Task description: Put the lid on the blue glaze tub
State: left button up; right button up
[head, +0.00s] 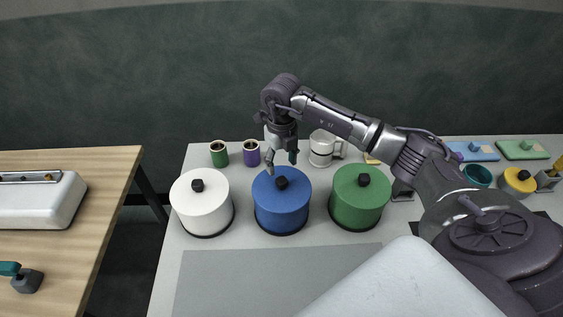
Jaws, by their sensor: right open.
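The blue glaze tub (281,212) stands upright on the grey table, between the white and green tubs. Its blue lid, with a black knob (281,182), sits on top of the tub and appears level; the seam is too small to make out. My right gripper (282,163) points down just above the far side of the blue lid. Its fingers are apart with nothing between them, and it looks clear of the knob. My left gripper is out of view.
A white tub (201,208) and a green tub (358,203) flank the blue one. Green (218,153) and purple (251,152) cups and a white mug (322,148) stand behind. A grey mat (240,280) in front is bare. A wooden table (95,200) is at left.

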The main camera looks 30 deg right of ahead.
jog(key=shift+r, duration=0.5)
jog(key=shift+r, duration=0.25)
notch_tip(320, 180, up, 12)
jog(key=shift+f, duration=0.25)
